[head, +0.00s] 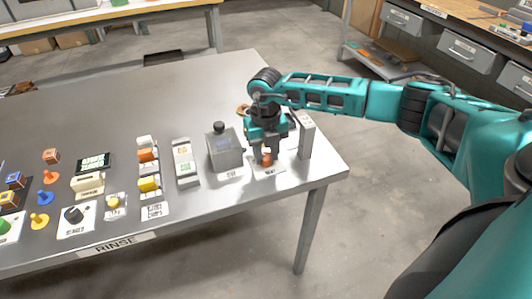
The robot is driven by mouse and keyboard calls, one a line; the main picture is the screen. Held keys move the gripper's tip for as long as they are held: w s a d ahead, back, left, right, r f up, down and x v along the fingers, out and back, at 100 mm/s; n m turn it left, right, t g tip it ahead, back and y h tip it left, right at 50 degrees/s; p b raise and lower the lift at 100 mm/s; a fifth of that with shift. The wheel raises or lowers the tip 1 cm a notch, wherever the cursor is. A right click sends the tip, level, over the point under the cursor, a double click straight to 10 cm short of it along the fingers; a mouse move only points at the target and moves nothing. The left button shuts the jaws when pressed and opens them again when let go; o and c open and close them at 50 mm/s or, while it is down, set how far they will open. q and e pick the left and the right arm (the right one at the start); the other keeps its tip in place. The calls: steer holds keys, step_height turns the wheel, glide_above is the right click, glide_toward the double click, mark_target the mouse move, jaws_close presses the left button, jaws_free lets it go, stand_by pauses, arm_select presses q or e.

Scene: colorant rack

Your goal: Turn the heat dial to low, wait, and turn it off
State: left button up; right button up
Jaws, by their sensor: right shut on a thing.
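My right gripper (267,153) points down near the right end of the metal table. It is shut on a red-orange knob (267,160) that stands on a small white labelled plate (270,171). The fingers partly hide the knob, so its setting cannot be read. The plate's label is too small to read, so I cannot confirm that this is the heat dial. A black knob on another white plate (74,215) is at the left front of the table. My left gripper is not in view.
A grey box with a black knob on top (224,150) stands just left of my right gripper. An upright grey block (306,137) stands close on its right. Several small coloured pieces and blocks fill the left front. The back of the metal table (150,95) is mostly clear.

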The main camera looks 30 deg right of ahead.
mark_target(266, 156)
steer(key=n+b, duration=0.1)
steer(key=n, duration=0.5)
steer(key=shift+w+r+n, duration=0.1)
steer(key=shift+n, duration=0.2)
stand_by(0.5)
steer(key=o, duration=1)
steer(key=shift+o, duration=0.2)
step_height(266, 156, up, 13)
